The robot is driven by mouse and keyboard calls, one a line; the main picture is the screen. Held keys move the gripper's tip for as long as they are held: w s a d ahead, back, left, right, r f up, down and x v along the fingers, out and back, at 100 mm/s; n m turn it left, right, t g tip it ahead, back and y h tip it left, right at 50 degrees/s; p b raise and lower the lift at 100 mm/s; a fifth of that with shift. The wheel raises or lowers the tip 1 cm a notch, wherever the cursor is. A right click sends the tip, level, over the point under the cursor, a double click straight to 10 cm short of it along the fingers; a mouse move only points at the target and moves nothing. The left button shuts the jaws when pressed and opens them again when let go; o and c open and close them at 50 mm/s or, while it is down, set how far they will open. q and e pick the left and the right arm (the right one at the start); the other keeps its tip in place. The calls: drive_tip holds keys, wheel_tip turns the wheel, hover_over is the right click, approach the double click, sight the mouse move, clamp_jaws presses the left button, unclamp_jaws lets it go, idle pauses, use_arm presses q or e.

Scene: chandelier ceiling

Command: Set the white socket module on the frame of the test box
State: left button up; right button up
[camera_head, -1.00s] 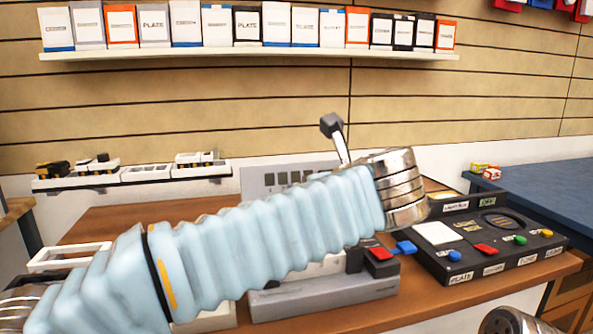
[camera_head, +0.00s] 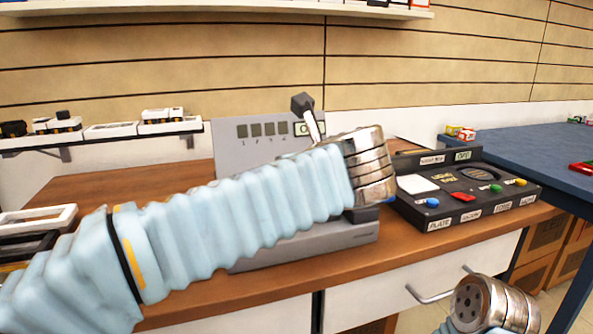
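The grey test box (camera_head: 345,237) stands on the wooden counter, with an upright panel (camera_head: 228,160) and a black-knobbed lever (camera_head: 303,103). My pale-blue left arm crosses in front and hides most of its top, including any frame there. The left arm ends in a metal wrist over the box's right part; its fingers do not show. My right arm's metal wrist is at the bottom right, with no fingers in view. White-framed modules (camera_head: 110,130) sit on a wall rack at the left; I cannot tell which is the socket module.
A black button console (camera_head: 465,195) stands right of the test box. White and black frames (camera_head: 35,220) lie at the counter's left end. A drawer handle (camera_head: 440,295) sticks out below the counter. A blue table (camera_head: 540,150) is at the right.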

use_arm(q)
drive_tip(key=shift+r, duration=0.1)
idle(0.4)
drive_tip(key=shift+p, duration=0.45)
idle(0.3)
drive_tip(key=shift+p, duration=0.35)
drive_tip(key=shift+f, duration=0.3)
drive_tip(key=shift+f+b, duration=0.35)
drive_tip(key=shift+f, duration=0.2)
